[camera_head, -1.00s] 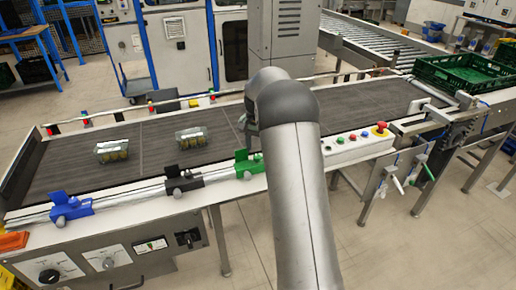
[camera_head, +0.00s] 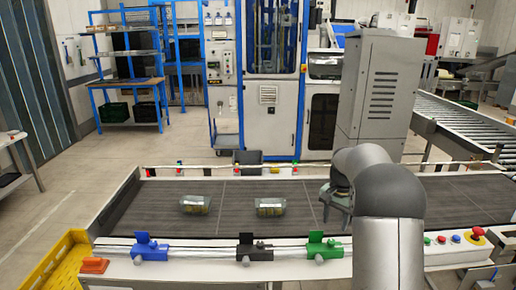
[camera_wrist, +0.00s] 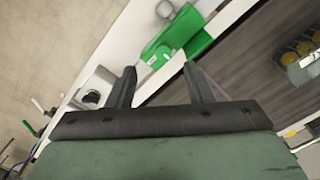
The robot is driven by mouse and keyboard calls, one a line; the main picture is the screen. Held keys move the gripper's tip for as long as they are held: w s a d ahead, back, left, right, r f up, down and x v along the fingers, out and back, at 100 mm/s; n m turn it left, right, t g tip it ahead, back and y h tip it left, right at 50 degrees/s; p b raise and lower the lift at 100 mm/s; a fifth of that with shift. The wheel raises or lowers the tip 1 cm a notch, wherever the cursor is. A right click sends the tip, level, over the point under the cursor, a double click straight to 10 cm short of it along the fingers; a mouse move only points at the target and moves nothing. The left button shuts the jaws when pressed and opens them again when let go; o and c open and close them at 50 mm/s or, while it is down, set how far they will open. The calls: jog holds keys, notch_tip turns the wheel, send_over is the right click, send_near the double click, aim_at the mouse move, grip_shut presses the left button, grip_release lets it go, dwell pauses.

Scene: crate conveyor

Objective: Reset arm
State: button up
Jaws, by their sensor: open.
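My gripper (camera_wrist: 159,68) shows in the wrist view with its two dark fingers apart and nothing between them. In the head view my gripper (camera_head: 337,203) hangs at the right part of the dark conveyor belt (camera_head: 285,220), partly hidden by my arm. Two clear packs with yellowish contents lie on the belt, left of my gripper: a left pack (camera_head: 195,205) and a right pack (camera_head: 270,207). A pack (camera_wrist: 303,62) also shows at the right edge of the wrist view, clear of the fingers.
Blue (camera_head: 150,250), black (camera_head: 255,250) and green (camera_head: 325,248) clamps sit along the belt's near rail. The green one (camera_wrist: 180,40) lies beyond my fingertips in the wrist view. A grey cabinet (camera_head: 382,90) stands behind the belt. A yellow crate (camera_head: 62,262) is at lower left.

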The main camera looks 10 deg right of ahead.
jog(key=s+a+r+n, duration=0.25)
jog(key=s+a, duration=0.25)
jog(key=s, duration=0.3)
jog(key=s+a+r+n, duration=0.2)
jog(key=s+a+r, duration=0.2)
jog(key=s+a, duration=0.3)
jog(key=s+a+f+n, duration=0.2)
jog(key=s, duration=0.8)
jog(key=s+a+f+n+t, duration=0.1)
jog(key=s+a+n, duration=0.1)
jog(key=s, duration=0.7)
jog(key=shift+s+a+f+n, duration=0.2)
jog(key=shift+s+f+n, duration=0.2)
jog(key=shift+n, duration=0.05)
